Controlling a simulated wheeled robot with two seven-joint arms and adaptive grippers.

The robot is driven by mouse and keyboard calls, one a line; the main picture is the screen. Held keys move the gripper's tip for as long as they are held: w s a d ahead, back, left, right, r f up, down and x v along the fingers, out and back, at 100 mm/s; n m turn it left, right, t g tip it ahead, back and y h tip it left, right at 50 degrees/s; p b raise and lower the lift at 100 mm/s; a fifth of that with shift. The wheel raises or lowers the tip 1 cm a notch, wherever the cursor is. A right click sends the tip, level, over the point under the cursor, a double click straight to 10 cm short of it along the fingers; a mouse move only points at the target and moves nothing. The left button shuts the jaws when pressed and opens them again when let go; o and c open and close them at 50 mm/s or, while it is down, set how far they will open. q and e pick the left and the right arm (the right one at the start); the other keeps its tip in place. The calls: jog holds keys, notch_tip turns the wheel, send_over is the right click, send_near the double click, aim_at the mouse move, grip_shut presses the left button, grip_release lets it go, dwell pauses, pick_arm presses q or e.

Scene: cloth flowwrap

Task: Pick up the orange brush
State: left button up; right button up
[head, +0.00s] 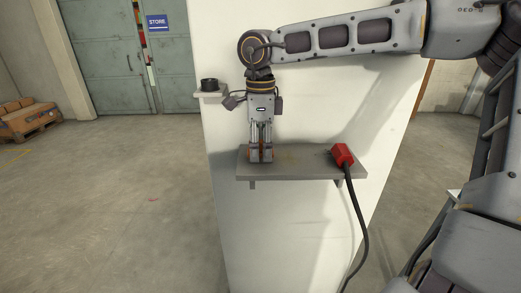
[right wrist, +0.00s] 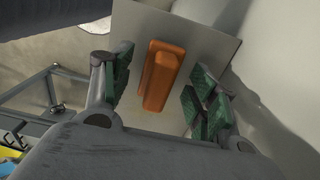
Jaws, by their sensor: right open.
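The orange brush (right wrist: 162,75) lies on the grey shelf (right wrist: 205,38) in the right wrist view, a long block with a raised narrower top. My right gripper (right wrist: 160,92) is open, with one green-padded finger on each side of the brush and a visible gap to each. In the head view, my right gripper (head: 261,155) points straight down at the left part of the shelf (head: 305,167). There its fingers hide most or all of the brush. My left gripper is not in view.
A red plug (head: 343,155) with a black cable sits at the shelf's right end, the cable hanging over the edge. A small black round object (head: 209,85) stands on a little ledge to the left. A white wall (head: 225,190) is behind the shelf.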

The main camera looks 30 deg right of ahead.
aim_at(260, 140)
dwell(0.4)
jog(key=c, duration=1.1)
jog(key=shift+r, duration=0.1)
notch_tip(260, 140, up, 10)
jog(key=shift+f+b, duration=0.15)
jog(key=shift+b, duration=0.6)
